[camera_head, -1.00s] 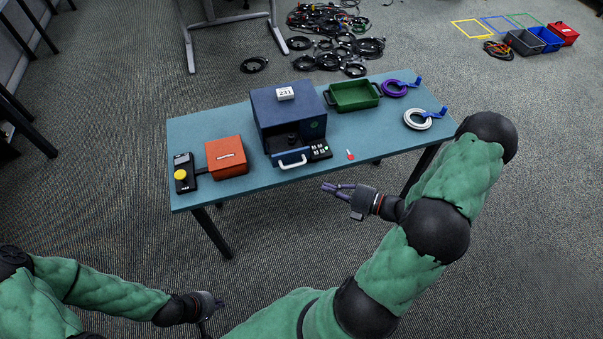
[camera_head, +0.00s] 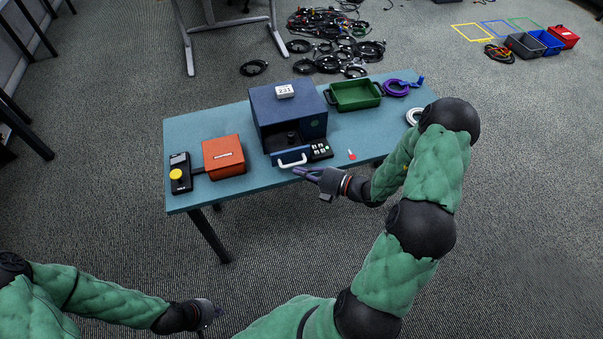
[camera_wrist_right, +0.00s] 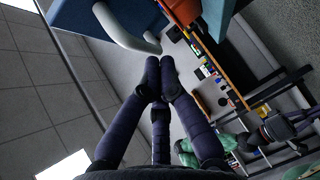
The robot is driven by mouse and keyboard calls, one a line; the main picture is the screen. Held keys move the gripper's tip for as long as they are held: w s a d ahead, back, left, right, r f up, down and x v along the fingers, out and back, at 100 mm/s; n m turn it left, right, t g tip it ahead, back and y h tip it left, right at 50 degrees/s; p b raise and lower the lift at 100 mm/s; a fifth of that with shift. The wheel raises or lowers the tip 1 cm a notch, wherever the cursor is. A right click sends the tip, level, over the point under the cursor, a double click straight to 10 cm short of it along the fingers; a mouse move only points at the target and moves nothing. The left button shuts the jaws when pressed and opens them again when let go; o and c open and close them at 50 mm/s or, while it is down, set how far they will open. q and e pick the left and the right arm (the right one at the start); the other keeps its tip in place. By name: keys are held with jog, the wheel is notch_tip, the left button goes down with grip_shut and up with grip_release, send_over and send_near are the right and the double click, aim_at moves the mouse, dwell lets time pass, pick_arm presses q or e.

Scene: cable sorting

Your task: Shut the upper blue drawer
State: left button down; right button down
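The blue cabinet (camera_head: 288,105) stands on the teal table. Its blue drawer (camera_head: 275,158) sticks out at the front and has a white handle (camera_head: 293,162). A dark round item shows at the drawer opening. My right gripper (camera_head: 297,172) is just in front of and below the handle at the table's front edge. In the right wrist view its fingertips (camera_wrist_right: 160,68) are together with nothing seen between them. The white handle (camera_wrist_right: 125,32) is close to the tips there; contact is unclear. My left gripper (camera_head: 217,311) is low at the left, away from the table, its fingers unclear.
An orange box (camera_head: 224,156) and a black device with a yellow button (camera_head: 179,173) stand left of the cabinet. A black keypad (camera_head: 320,149) and a small red item (camera_head: 351,155) lie right of the drawer. A green tray (camera_head: 355,97) stands behind them.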

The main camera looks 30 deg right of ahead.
aim_at(290, 142)
jog(key=w+d+p, duration=0.1)
jog(key=w, duration=0.2)
jog(key=w+d+p, duration=0.1)
jog(key=w, duration=0.3)
jog(key=w+d+p, duration=0.1)
jog(key=w, duration=0.3)
jog(key=shift+w+d+p, duration=0.15)
jog(key=shift+w+p, duration=0.1)
jog(key=shift+p, duration=0.05)
jog(key=shift+w+d, duration=0.1)
jog(key=shift+w, duration=0.25)
jog(key=shift+r, duration=0.1)
jog(key=shift+d, duration=0.1)
jog(key=shift+r, duration=0.1)
